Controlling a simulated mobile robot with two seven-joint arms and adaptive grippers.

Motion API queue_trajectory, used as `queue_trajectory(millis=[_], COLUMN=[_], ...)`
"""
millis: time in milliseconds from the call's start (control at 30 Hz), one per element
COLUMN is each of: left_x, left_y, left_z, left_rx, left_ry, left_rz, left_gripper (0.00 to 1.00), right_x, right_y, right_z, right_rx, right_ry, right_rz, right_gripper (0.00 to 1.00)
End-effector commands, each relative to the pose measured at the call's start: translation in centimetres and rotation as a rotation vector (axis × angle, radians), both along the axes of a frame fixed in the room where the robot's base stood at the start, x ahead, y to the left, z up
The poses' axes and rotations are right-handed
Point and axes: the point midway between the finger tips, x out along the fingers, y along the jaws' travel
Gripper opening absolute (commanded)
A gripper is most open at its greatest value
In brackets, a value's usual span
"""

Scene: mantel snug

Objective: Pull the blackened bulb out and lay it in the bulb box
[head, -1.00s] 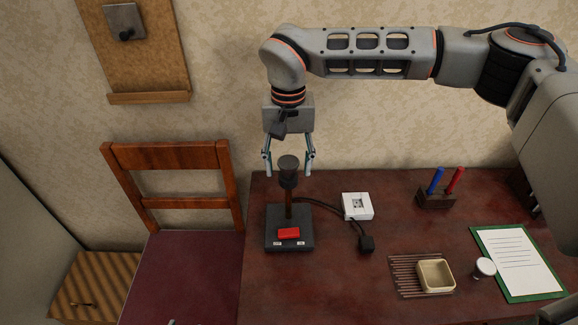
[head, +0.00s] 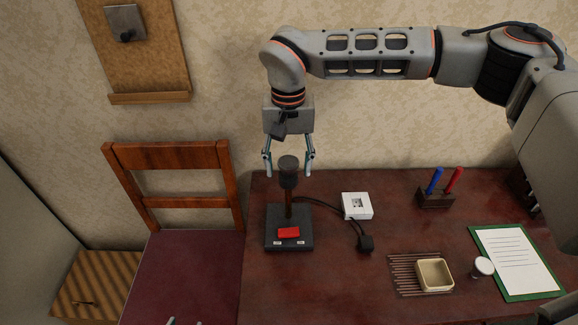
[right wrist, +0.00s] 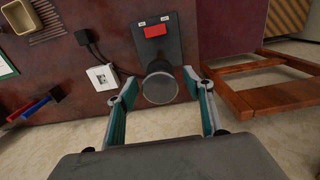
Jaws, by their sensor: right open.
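The blackened bulb (head: 288,163) is a dark grey round-topped piece standing upright on the lamp stand (head: 276,242), which has a dark square base, a brown post and a red switch. My right gripper (head: 289,171) points down over it, open, with a finger on either side. In the right wrist view the bulb (right wrist: 160,88) lies between the spread fingertips, with gaps visible at both sides. A small open cream box (head: 435,287), probably the bulb box, sits on the table at right and looks empty. Two small tips, probably my left gripper (head: 184,323), barely show at the bottom edge.
A cable runs from the stand past a white socket block (head: 357,206) to a black plug (head: 366,243). The cream box overlaps a slatted mat (head: 403,275); a small white-topped item (head: 482,267), a clipboard (head: 520,262) and a pen holder (head: 436,199) are nearby. A chair (head: 170,157) stands left.

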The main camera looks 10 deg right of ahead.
Motion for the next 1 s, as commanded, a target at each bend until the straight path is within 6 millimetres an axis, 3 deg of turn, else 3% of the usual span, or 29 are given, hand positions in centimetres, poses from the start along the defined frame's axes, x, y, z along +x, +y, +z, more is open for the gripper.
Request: queue_trajectory(millis=[633, 833, 1000], left_x=[0.11, 0.11, 0.12], left_y=[-0.01, -0.01, -0.01], left_z=[0.73, 0.74, 0.85], left_rx=[0.0, 0.0, 0.0], left_ry=[-0.003, -0.003, -0.004], left_rz=[0.0, 0.0, 0.0], left_gripper=[0.4, 0.4, 0.4], right_x=[0.0, 0.0, 0.0], right_y=[0.02, 0.02, 0.02], right_z=[-0.01, -0.01, 0.11], right_rx=[0.0, 0.0, 0.0], right_ry=[0.0, 0.0, 0.0], right_rz=[0.0, 0.0, 0.0], right_gripper=[0.51, 0.0, 0.0])
